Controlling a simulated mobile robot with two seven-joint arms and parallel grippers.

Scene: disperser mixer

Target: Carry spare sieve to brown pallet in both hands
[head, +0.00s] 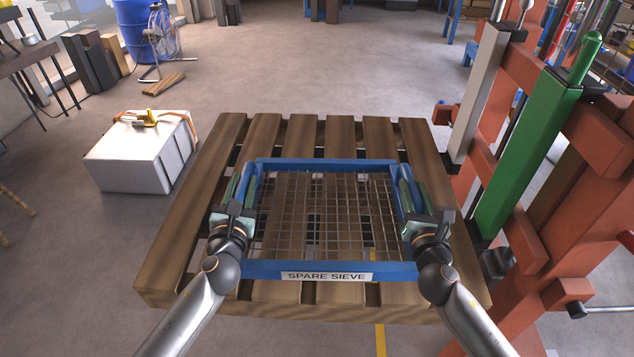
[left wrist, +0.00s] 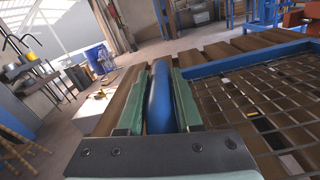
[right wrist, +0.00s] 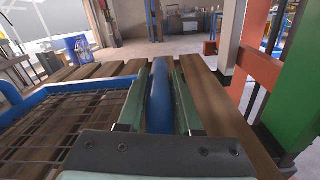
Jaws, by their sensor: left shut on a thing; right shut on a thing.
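The spare sieve (head: 325,268) is a blue rectangular frame with a wire mesh and a white "SPARE SIEVE" label on its near side. It is level over the brown pallet (head: 190,215), whose slats show through the mesh. I cannot tell whether it touches the slats. My left gripper (head: 241,190) is shut on the sieve's left blue handle, seen between green jaws in the left wrist view (left wrist: 160,98). My right gripper (head: 408,190) is shut on the right blue handle, seen between green jaws in the right wrist view (right wrist: 160,98).
A white box (head: 140,160) with a yellow item and an orange strap stands left of the pallet. A red frame with a green post (head: 530,150) stands close on the right. A fan (head: 163,38) and blue barrel (head: 133,28) are at the back left. The floor beyond the pallet is clear.

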